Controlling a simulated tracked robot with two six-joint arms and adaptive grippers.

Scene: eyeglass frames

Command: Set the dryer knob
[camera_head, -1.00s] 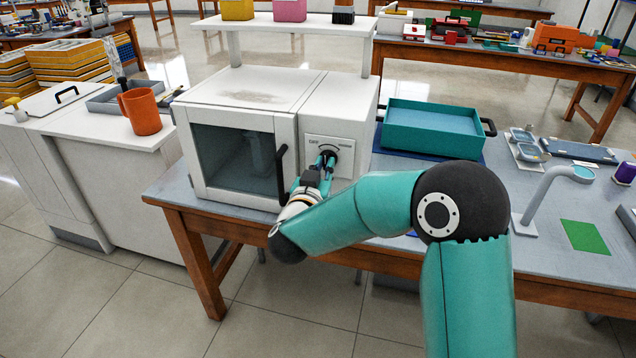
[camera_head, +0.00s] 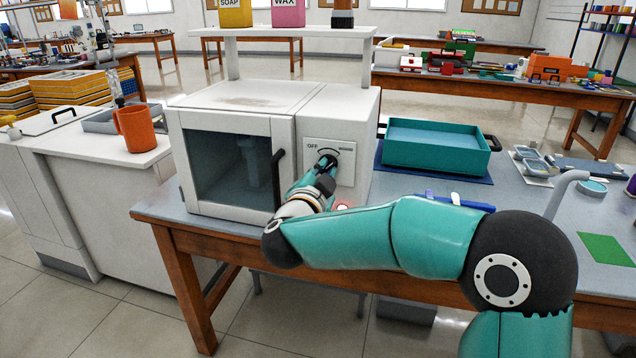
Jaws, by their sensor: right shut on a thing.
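The dryer (camera_head: 245,110) is a white box on the grey table, with a dark glass door and a black upright handle (camera_head: 278,178). Its control panel (camera_head: 347,165) on the right of the front reads OFF at the left of a printed arc. The black knob (camera_head: 328,157) is under that arc, partly covered by my right gripper. My right gripper (camera_head: 325,167) is shut on the knob, reaching it from the lower left. The knob's pointer is hidden, so I cannot tell its exact setting. My left gripper is not in view.
A teal tray (camera_head: 436,148) on a blue mat stands right of the dryer. A white shelf (camera_head: 290,33) above holds yellow, pink and dark containers. An orange mug (camera_head: 137,128) stands on the left cabinet. A green card (camera_head: 606,249) lies at the right.

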